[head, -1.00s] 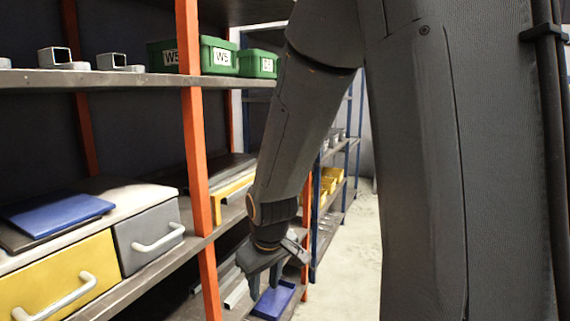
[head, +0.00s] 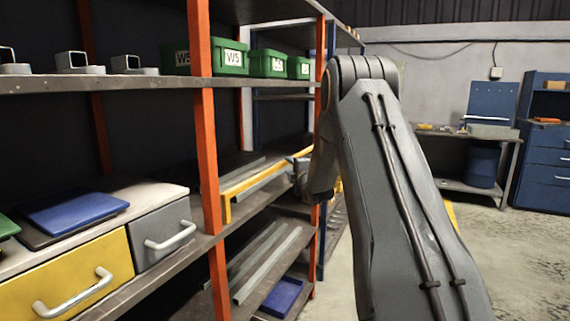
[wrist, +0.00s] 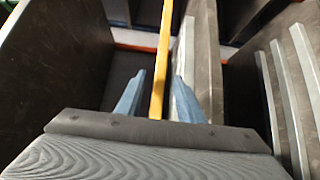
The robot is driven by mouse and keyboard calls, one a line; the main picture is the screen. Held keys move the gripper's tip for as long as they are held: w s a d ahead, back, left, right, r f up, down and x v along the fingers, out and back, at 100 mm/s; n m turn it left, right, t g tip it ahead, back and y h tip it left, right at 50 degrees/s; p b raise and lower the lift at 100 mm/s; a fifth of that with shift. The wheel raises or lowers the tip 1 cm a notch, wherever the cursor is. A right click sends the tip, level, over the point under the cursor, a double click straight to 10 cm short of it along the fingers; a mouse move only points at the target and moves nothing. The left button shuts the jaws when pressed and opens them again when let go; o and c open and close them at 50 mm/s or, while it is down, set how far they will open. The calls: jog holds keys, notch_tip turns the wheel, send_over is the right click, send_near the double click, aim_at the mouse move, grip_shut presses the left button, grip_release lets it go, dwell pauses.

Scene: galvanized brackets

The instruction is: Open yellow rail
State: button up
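The yellow rail (head: 245,187) lies along the front of the middle shelf in the head view, behind the orange post, with its far end near my gripper (head: 301,178). In the wrist view the yellow rail (wrist: 164,45) runs lengthwise between the two blue-grey fingers of my gripper (wrist: 160,76). The fingers are apart, with a gap on each side of the rail. I cannot tell how deep the rail sits between them. My arm and wrist hide part of the gripper in the head view.
Grey rails (head: 268,262) and a blue tray (head: 283,297) lie on the shelf below. A yellow drawer (head: 80,272) and a grey drawer (head: 160,235) are at the left. An orange post (head: 205,130) stands before the shelves. Open floor (head: 500,255) is at the right.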

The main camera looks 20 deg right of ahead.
aim_at(286, 163)
jog(key=shift+w+d+p, duration=0.15)
jog(key=shift+w+p, duration=0.1)
jog(key=shift+w, duration=1.15)
jog(key=shift+w+d+p, duration=0.15)
jog(key=shift+w+p, duration=0.05)
jog(key=shift+w, duration=1.2)
grip_shut()
